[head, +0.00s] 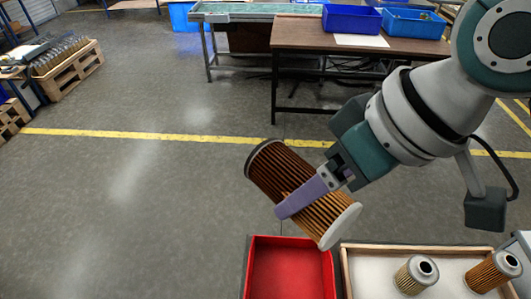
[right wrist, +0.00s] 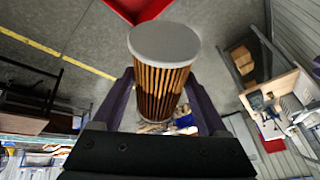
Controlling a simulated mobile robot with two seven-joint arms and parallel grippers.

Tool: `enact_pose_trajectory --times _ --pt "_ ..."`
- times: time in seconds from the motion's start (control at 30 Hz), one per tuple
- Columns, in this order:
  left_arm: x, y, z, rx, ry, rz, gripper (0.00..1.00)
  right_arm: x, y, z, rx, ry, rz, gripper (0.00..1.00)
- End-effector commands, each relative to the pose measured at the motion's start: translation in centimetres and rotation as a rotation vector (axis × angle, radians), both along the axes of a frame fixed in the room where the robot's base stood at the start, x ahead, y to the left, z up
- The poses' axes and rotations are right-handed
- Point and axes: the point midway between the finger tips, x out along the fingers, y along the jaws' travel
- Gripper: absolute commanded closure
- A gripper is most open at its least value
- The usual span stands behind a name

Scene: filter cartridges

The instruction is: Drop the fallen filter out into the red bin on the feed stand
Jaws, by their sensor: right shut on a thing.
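A pleated brown filter (head: 298,192) with a dark cap at its upper left end and a pale cap at its lower right end is in my right gripper (head: 305,197). It is tilted and held in the air above and behind the red bin (head: 290,268) in the head view. In the right wrist view the filter (right wrist: 161,85) sits between both fingers, its pale cap toward the top, and a corner of the red bin (right wrist: 138,8) shows at the top edge. The bin's visible floor is empty. My left gripper is in neither view.
A wooden-rimmed tray (head: 400,246) right of the bin holds a pale filter (head: 413,276) and a brown one (head: 491,271). Open floor (head: 110,215) lies to the left. A brown table (head: 330,36) with blue bins (head: 352,18) stands at the back.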

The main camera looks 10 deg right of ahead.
Motion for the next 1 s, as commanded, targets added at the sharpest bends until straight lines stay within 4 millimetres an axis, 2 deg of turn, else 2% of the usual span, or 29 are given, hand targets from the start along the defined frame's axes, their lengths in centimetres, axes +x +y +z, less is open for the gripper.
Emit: enact_pose_trajectory --times 0.03,0.1,0.2,0.3,0.4,0.5,0.77,1.0 --pt "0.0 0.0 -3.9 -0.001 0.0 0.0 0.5 0.3 0.3 -5.1 -0.005 0.005 0.042 0.85" --pt "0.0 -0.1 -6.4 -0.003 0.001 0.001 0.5 0.5 0.7 -9.3 -0.005 0.008 0.096 0.85" --pt "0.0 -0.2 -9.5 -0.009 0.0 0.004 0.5 0.7 0.9 -14.8 -0.007 0.011 0.154 0.85" --pt "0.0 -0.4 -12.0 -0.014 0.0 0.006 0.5 0.8 0.5 -19.1 -0.014 0.014 0.19 0.85" --pt "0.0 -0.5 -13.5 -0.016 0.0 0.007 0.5 0.8 -0.2 -22.2 -0.023 0.016 0.206 0.85" --pt "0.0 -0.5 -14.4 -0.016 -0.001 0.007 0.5 0.9 -0.7 -23.9 -0.03 0.016 0.214 0.85" --pt "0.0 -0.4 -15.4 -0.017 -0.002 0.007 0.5 0.8 -1.0 -25.5 -0.032 0.016 0.218 0.85" --pt "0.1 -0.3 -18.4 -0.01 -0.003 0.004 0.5 0.8 -1.0 -28.3 -0.033 0.016 0.217 0.85"
